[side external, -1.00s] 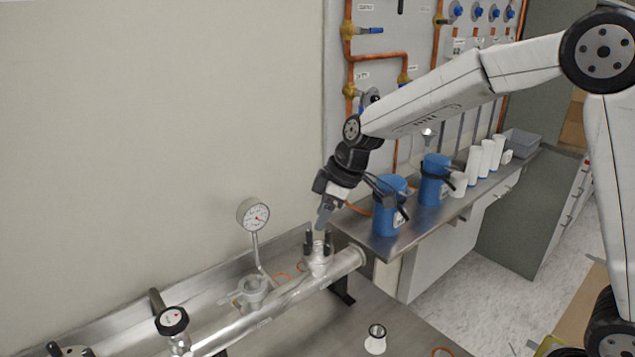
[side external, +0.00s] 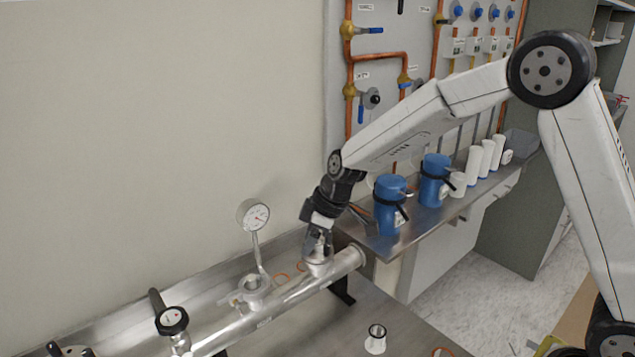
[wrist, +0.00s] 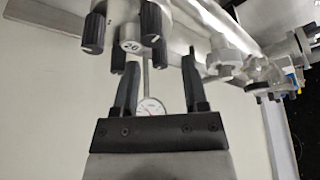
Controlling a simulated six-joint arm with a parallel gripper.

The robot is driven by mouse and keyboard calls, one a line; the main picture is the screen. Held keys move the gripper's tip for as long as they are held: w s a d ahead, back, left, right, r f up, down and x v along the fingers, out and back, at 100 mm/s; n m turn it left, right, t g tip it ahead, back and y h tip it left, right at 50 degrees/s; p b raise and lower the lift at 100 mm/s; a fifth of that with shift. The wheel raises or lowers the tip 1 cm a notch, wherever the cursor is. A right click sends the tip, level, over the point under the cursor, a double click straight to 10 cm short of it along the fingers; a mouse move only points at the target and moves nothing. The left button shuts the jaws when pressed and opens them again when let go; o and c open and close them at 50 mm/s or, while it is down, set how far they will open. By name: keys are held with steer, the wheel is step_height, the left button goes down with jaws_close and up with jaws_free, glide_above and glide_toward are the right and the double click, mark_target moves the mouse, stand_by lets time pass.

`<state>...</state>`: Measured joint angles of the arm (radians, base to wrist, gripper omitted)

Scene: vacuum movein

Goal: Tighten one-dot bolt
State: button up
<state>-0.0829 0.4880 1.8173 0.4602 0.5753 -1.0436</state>
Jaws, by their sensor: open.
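My gripper (side external: 317,243) is down at the top of a metal port (side external: 318,266) on the long steel pipe (side external: 285,303), and it hides the port's black bolts in the side view. In the wrist view my gripper (wrist: 160,61) is open, with nothing between its two dark fingers. Several black bolt knobs hang around a metal stub marked 20 (wrist: 131,46). One knob (wrist: 94,30) is at the left and another (wrist: 151,20) at the right, each with a white mark. I cannot tell which knob has one dot.
A round dial gauge (side external: 253,215) stands on a thin stem left of the port. Blue canisters (side external: 389,208) stand on the shelf to the right. A small white fitting (side external: 375,341) stands on the bench (side external: 345,325).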

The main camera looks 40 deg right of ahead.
steer(key=shift+w+a+f, duration=0.1)
steer(key=shift+f, duration=0.3)
jaws_close()
steer(key=shift+m, duration=0.3)
steer(key=shift+m+t+h, duration=0.3)
steer(key=shift+m+h, duration=0.1)
steer(key=shift+m, duration=0.6)
